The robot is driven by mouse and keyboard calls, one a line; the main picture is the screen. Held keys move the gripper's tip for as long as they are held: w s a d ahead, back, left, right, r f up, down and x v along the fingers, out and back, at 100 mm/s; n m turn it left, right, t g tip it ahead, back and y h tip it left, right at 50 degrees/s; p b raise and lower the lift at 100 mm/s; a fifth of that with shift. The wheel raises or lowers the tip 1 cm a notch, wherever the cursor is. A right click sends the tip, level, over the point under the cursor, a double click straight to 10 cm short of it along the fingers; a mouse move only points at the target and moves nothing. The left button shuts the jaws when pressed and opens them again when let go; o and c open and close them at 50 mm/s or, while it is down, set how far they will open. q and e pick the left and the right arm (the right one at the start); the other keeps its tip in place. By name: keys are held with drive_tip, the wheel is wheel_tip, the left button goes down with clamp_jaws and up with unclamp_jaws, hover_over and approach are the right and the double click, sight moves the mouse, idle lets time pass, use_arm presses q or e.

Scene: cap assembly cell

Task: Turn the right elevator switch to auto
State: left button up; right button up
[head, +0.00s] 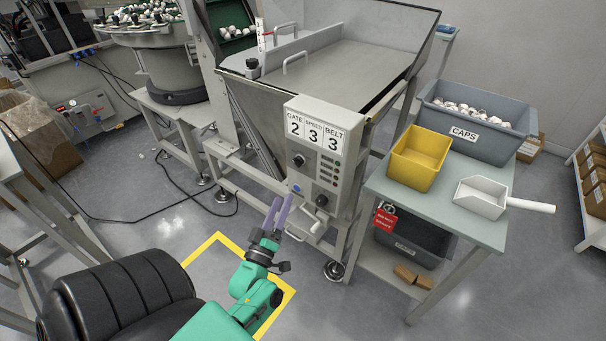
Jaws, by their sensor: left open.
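A grey control box (318,165) is fixed to the front of the steel hopper. It has a black knob (298,160) at its upper left, another black knob (321,200) at its lower right and a blue button (296,188) at its lower left. The switch labels are too small to read, so I cannot tell which knob is the right elevator switch or how it is set. My left gripper (283,201) is open and empty, its two purple fingers pointing up just below and left of the box. Whether it touches the box is unclear. My right gripper is out of view.
A side table (450,205) at right holds a yellow bin (420,158), a white scoop (482,198) and a grey CAPS crate (485,143). Cables lie on the floor at left.

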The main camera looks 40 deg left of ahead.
sight(297, 166)
use_arm(q)
drive_tip(key=x, duration=1.1)
drive_tip(key=shift+w+a+p, duration=0.1)
drive_tip(key=shift+w+p, duration=0.25)
drive_tip(key=shift+w, duration=0.05)
clamp_jaws()
